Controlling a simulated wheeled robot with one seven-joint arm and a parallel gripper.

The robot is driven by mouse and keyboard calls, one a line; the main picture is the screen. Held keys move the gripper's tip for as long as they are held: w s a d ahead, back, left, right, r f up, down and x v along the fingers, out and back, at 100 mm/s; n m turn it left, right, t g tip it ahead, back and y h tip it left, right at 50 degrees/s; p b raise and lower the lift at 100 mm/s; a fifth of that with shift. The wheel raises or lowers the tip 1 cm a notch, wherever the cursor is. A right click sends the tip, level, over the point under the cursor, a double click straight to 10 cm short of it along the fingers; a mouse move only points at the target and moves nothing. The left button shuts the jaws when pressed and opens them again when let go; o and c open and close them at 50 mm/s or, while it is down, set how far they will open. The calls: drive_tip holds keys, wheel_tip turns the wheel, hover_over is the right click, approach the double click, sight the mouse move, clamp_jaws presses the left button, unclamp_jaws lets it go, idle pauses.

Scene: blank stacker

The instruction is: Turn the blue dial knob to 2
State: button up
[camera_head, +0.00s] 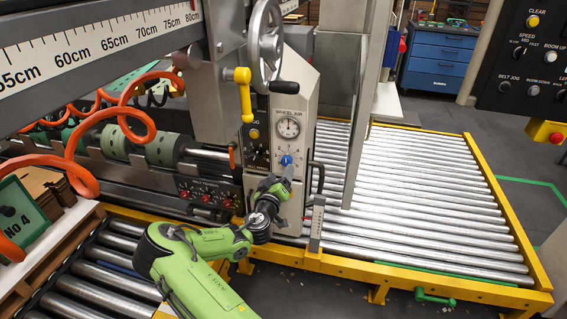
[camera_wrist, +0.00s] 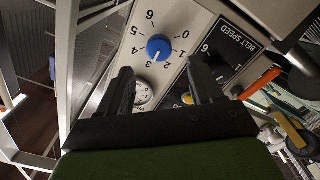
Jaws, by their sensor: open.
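The blue dial knob (camera_head: 286,160) is on the light grey machine panel, below a round gauge (camera_head: 288,128). In the wrist view the knob (camera_wrist: 159,47) appears upside down, ringed by the numbers 0 to 6. A small pale mark on it seems to point between 2 and 3, but this is hard to tell. My gripper (camera_wrist: 161,66) is open, its two dark fingers on either side of the knob's line and short of it, with nothing between them. In the head view my gripper (camera_head: 284,182) is just below the knob; contact cannot be told.
A black belt speed panel (camera_wrist: 232,45) lies beside the dial in the wrist view. A yellow handle (camera_head: 243,92) and a handwheel (camera_head: 266,40) stick out above the knob. A dark lever (camera_head: 318,178) stands right of my gripper. The roller conveyor (camera_head: 420,200) is empty.

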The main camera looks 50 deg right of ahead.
sight(285, 162)
drive_tip(key=x, duration=0.6)
drive_tip(key=shift+w+d, duration=0.1)
drive_tip(key=shift+d, duration=0.15)
drive_tip(key=c, duration=1.1)
drive_tip(key=shift+o, duration=0.2)
drive_tip(key=shift+n, duration=0.3)
drive_tip(key=n+p, duration=0.1)
drive_tip(key=n, duration=0.2)
drive_tip(key=shift+n, duration=0.3)
drive_tip(key=shift+a+n+p, duration=0.1)
drive_tip(key=shift+n+p, duration=0.85)
drive_tip(key=shift+n, duration=1.25)
drive_tip(key=o, duration=1.1)
drive_tip(key=shift+c, duration=0.2)
